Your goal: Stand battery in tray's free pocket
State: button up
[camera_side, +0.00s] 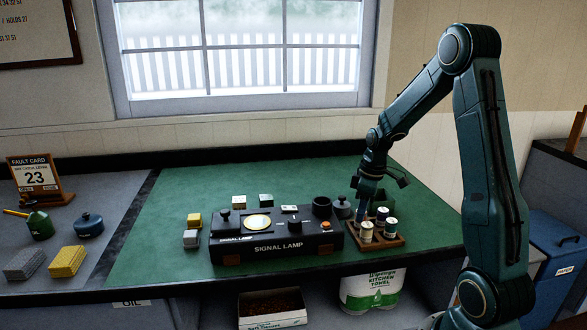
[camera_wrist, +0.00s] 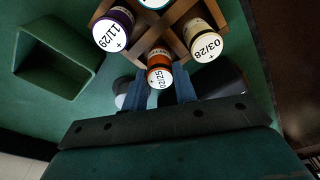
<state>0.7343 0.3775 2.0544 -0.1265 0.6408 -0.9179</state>
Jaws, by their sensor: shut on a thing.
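My gripper (camera_side: 363,210) points down at the back-left side of the wooden tray (camera_side: 392,243). In the wrist view my gripper (camera_wrist: 163,92) has its blue fingers on either side of an orange-banded battery marked 02/25 (camera_wrist: 159,74), shut on it. That battery is at the near corner of the tray (camera_wrist: 173,36); I cannot tell how deep it sits in a pocket. Other batteries stand in the tray: a purple one marked 11/29 (camera_wrist: 113,31), a cream one marked 03/28 (camera_wrist: 205,43), and one cut off at the top edge (camera_wrist: 154,3).
A black signal lamp (camera_side: 275,246) with an open round socket (camera_side: 322,206) stands left of the tray. A grey knobbed object (camera_side: 342,208) stands between them. Small blocks (camera_side: 192,229) lie farther left. The green mat (camera_side: 170,195) is clear at the back left.

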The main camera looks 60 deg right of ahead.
dwell(0.4)
jog(key=o, duration=1.6)
jog(key=shift+r, duration=0.1)
jog(key=shift+r, duration=2.85)
